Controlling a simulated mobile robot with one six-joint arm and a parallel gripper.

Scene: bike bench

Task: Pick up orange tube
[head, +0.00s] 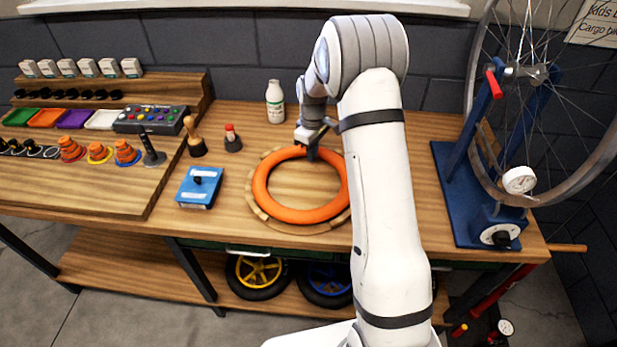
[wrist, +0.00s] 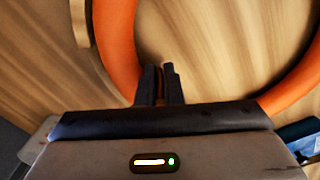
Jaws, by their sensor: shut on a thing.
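The orange tube (head: 262,201) is a large ring lying on a round wooden base (head: 262,218) on the workbench, in the head view. In the wrist view the tube (wrist: 115,45) curves past my gripper (wrist: 160,85), whose dark fingers are close together at the tube. They are shut on the tube, though the grip itself is partly hidden. The arm covers the bench just right of the ring.
A blue box (head: 199,187) lies left of the ring. A wheel stand (head: 466,200) is at the right. Stepped shelving (head: 95,185) fills the left.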

